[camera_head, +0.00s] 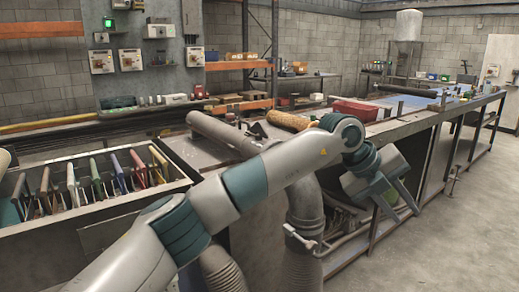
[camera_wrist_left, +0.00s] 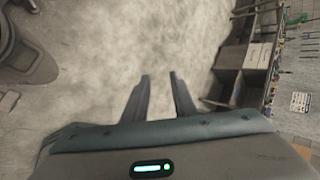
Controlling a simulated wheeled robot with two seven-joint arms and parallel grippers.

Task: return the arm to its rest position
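My left arm reaches across the head view from the lower left to the centre right. My left gripper (camera_head: 408,212) points down and to the right, in front of the long workbench. Its two fingers are apart with nothing between them. In the left wrist view the gripper (camera_wrist_left: 159,76) also shows two separated fingers over bare concrete floor. My right gripper is not in view.
The long workbench (camera_head: 431,122) runs behind the gripper, carrying a tan tube (camera_head: 287,120), a grey pipe (camera_head: 222,131) and a red bin (camera_head: 354,110). A rack of coloured panels (camera_head: 96,180) stands left.

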